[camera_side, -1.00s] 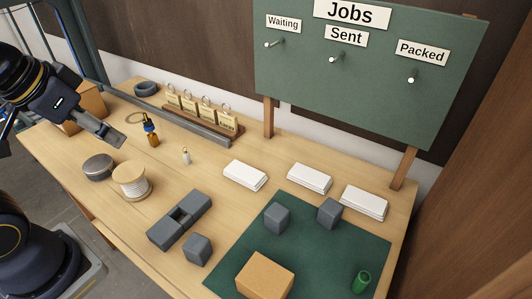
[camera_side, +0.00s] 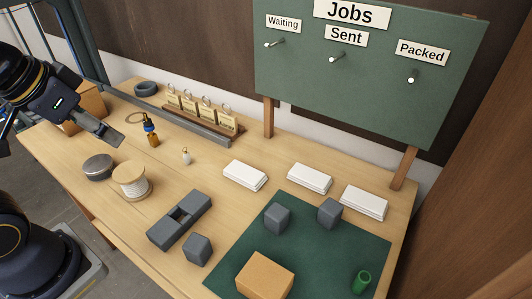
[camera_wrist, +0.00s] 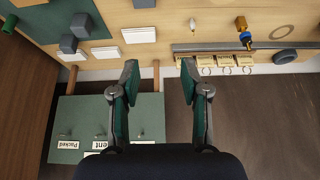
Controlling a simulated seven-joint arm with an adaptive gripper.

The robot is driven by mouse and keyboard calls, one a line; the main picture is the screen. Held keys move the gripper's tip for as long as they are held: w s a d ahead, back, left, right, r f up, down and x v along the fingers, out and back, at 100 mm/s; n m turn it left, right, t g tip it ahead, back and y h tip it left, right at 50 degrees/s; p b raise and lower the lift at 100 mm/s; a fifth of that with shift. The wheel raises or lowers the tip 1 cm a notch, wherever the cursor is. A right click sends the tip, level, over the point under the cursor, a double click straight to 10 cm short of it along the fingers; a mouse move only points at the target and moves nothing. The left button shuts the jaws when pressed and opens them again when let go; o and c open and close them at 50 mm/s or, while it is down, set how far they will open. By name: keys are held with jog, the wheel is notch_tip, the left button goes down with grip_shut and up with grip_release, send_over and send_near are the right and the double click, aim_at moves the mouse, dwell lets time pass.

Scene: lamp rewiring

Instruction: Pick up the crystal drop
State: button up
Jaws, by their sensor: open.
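The crystal drop appears to be the small pale, upright piece (camera_side: 186,157) on the bare wood of the bench, right of a dark amber bottle with a blue collar (camera_side: 151,131). It also shows small near the top of the wrist view (camera_wrist: 192,24). My gripper (camera_side: 112,138) is at the left of the side view, above the bench and apart from the drop. In the wrist view its two fingers (camera_wrist: 160,80) are spread wide with nothing between them.
A wire spool (camera_side: 132,181) and a round dark tin (camera_side: 98,166) stand left of the drop. Behind it is a tag rack (camera_side: 205,122) with a grey rail. White stacks (camera_side: 245,175), grey blocks (camera_side: 197,249) and a green mat (camera_side: 330,255) lie right and nearer. The Jobs board (camera_side: 360,85) stands behind.

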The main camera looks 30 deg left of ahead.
notch_tip(320, 180, up, 4)
jog(key=w, duration=0.3)
jog(key=g, duration=0.5)
send_over(188, 164)
jog(key=w, duration=0.1)
notch_tip(188, 164, down, 12)
jog(key=f, duration=0.1)
jog(key=shift+g, duration=0.3)
jog(key=f, duration=0.8)
jog(key=a+f, duration=0.1)
jog(key=f, duration=0.3)
jog(key=shift+s+a+f, duration=0.1)
jog(key=shift+s+f, duration=0.15)
jog(key=shift+f, duration=0.1)
jog(key=shift+d+f, duration=0.2)
jog(key=shift+f, duration=1.35)
jog(key=shift+d+f, duration=0.15)
jog(key=shift+f, duration=1.4)
jog(key=shift+c, duration=0.4)
grip_shut()
